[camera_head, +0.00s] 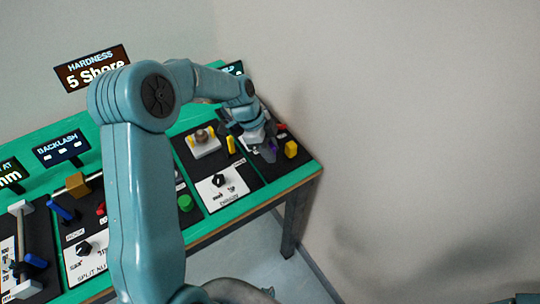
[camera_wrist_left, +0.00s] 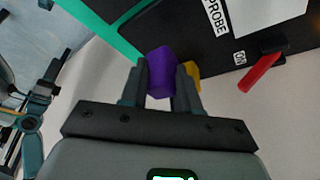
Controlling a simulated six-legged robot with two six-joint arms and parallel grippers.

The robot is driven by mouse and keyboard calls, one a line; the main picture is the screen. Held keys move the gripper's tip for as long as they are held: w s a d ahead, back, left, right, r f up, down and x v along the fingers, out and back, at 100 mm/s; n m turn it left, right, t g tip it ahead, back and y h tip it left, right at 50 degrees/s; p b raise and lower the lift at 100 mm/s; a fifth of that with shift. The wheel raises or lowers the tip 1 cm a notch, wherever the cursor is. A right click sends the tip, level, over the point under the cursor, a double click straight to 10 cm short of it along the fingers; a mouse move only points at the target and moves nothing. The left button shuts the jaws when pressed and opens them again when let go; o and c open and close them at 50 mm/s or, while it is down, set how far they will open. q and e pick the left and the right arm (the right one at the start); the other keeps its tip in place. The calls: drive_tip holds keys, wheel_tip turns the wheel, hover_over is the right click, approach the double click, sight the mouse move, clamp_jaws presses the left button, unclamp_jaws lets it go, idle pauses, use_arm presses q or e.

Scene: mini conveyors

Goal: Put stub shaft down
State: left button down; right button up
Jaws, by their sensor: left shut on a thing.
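My left gripper (camera_head: 266,150) is at the right end of the workbench, at the far end of my arm. It is shut on a purple faceted piece, which I take for the stub shaft (camera_wrist_left: 160,73). In the left wrist view the piece sits between the two fingers, with its end facing the camera. My right gripper is not in view.
A yellow block (camera_head: 291,149) stands just right of the gripper; part of it shows behind the fingers in the wrist view (camera_wrist_left: 193,72). A red lever (camera_wrist_left: 260,72) lies near the "PROBE" label.

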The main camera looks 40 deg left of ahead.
use_arm(q)
wheel_tip(320, 180, down, 4)
drive_tip(key=shift+r, duration=0.2)
drive_tip(key=shift+r, duration=0.1)
drive_tip(key=c, duration=0.8)
unclamp_jaws()
drive_tip(key=shift+f, duration=0.2)
drive_tip(key=shift+d+r, duration=0.1)
drive_tip(key=shift+r, duration=0.05)
